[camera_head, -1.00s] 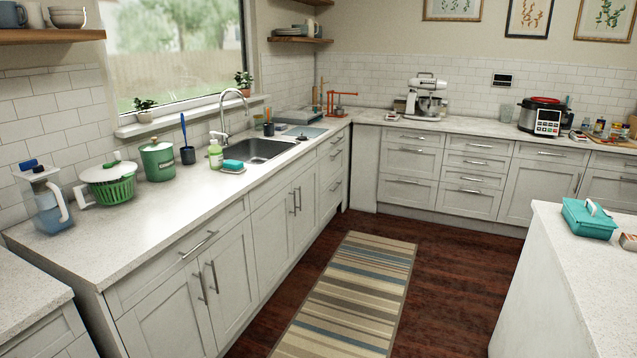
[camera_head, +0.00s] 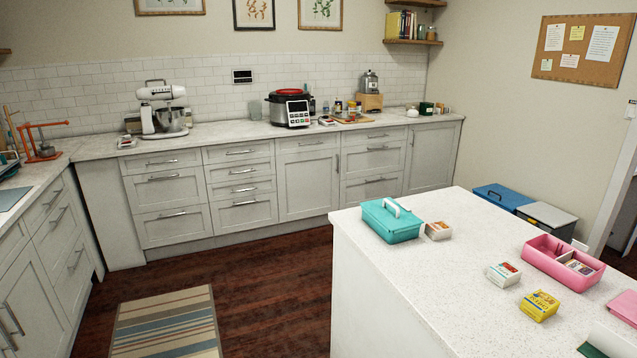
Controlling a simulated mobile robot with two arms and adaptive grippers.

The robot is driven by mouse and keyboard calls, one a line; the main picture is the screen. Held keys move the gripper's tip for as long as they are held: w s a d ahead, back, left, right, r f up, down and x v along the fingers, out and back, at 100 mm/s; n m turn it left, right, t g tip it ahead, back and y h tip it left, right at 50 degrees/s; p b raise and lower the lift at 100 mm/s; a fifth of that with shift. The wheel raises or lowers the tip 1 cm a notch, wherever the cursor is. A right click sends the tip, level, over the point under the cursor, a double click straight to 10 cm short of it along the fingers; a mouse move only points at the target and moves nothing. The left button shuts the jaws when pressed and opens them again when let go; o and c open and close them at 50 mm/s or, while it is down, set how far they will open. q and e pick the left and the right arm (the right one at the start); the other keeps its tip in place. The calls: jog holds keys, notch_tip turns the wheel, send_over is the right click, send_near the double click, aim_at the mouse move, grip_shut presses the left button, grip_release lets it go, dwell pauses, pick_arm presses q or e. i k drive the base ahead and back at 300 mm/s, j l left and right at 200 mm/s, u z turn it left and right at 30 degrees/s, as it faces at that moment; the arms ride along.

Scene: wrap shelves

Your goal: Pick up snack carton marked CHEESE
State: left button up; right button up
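Several small cartons lie on the white island counter at the right. A yellow carton (camera_head: 539,306) with dark print lies near the island's middle. A white carton with a red mark (camera_head: 503,274) lies just behind and left of it. A white and orange-brown carton (camera_head: 438,231) sits beside the teal box. The print is too small to tell which one is marked CHEESE. Neither of my grippers is in view.
A teal handled box (camera_head: 391,220) stands at the island's far left corner. A pink divided box (camera_head: 562,263) holds items. A pink item (camera_head: 625,307) lies at the right edge. Open floor (camera_head: 270,280) lies left of the island.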

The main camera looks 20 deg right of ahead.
aim_at(539, 305)
jog(key=i+j+z, duration=0.1)
jog(key=i+z, duration=0.35)
jog(key=i+j+z, duration=0.2)
jog(key=z, duration=0.25)
jog(key=i+j+z, duration=0.35)
jog(key=z, duration=0.15)
jog(key=i+j+z, duration=0.2)
jog(key=j+z, duration=0.25)
